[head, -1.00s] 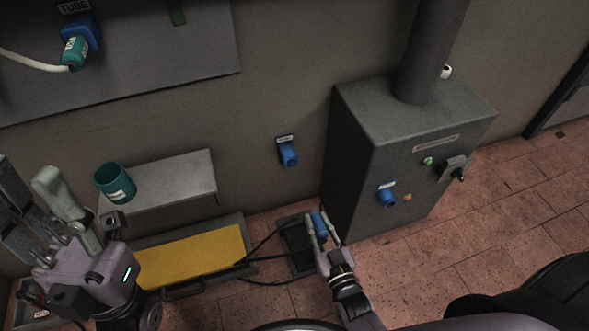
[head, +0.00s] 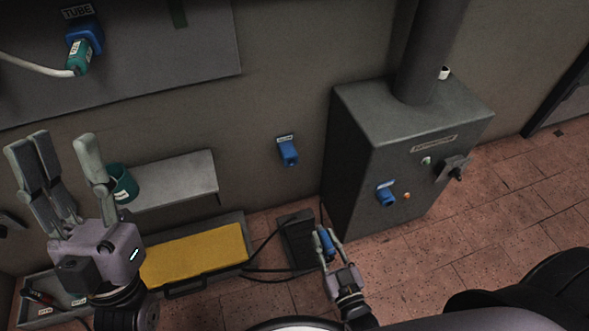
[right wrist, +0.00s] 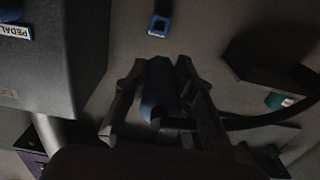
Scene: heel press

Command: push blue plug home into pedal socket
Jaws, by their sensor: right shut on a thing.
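A blue plug (head: 327,242) is held between the fingers of my right gripper (head: 329,237), low in front of the grey cabinet. In the right wrist view the plug (right wrist: 159,88) sits between the fingers, with a dark cable running off to the right. A blue socket (head: 386,194) is on the cabinet's front; in the right wrist view a label reading PEDAL (right wrist: 14,31) shows beside a blue part at the upper left. The plug is apart from this socket. My left gripper (head: 62,150) is raised at the left, fingers spread, apparently empty.
A grey cabinet (head: 375,120) stands at right. Another blue socket (head: 288,151) is on the wall. A black foot pedal (head: 297,238) and a yellow-topped platform (head: 195,255) lie on the floor. A teal cup (head: 123,184) stands on a shelf (head: 180,178). Floor is open at right.

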